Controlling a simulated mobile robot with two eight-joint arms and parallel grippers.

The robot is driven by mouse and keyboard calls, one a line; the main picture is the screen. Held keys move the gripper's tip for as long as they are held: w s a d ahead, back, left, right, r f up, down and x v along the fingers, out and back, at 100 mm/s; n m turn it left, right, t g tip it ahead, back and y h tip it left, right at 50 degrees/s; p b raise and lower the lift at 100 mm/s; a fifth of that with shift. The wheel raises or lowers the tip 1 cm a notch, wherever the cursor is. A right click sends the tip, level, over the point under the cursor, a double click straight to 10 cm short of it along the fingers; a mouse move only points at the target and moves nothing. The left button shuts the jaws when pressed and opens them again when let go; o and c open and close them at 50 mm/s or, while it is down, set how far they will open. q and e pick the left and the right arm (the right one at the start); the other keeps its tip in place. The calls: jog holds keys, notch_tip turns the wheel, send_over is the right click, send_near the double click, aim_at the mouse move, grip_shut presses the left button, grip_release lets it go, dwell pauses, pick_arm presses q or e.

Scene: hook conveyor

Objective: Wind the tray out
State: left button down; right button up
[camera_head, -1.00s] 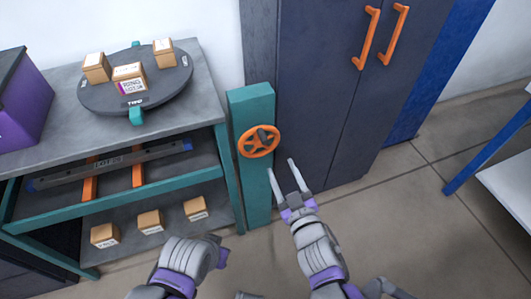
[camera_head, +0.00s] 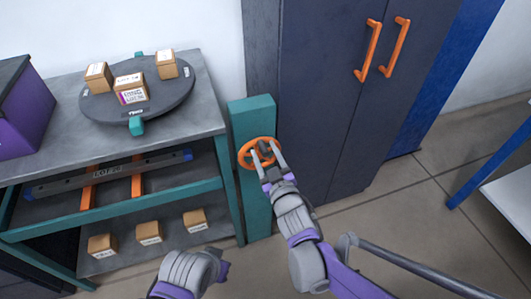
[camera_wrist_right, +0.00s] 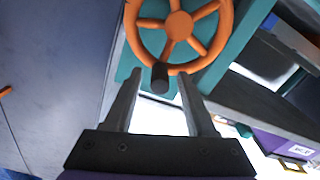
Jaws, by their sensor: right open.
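An orange handwheel (camera_head: 242,156) is mounted on a teal post (camera_head: 253,205) beside the shelf unit. The right wrist view shows the wheel (camera_wrist_right: 179,24) with its spokes and a dark crank knob (camera_wrist_right: 160,78) at its lower rim. My right gripper (camera_head: 267,153) is open at the wheel, its two fingers on either side of the knob near the tips. The fingers partly cover the wheel in the head view. A long grey bar with blue ends (camera_head: 68,182) lies across orange rails in the shelf bay; I cannot tell where the tray's edges are. My left gripper's fingers do not show.
A dark turntable (camera_head: 98,105) with several small boxes stands on the grey bench top. More boxes (camera_head: 149,232) sit on the lower shelf. A dark cabinet with orange handles (camera_head: 368,50) stands right of the post. A purple bin (camera_head: 22,112) is at the left.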

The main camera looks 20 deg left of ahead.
grip_shut()
dwell(1.4)
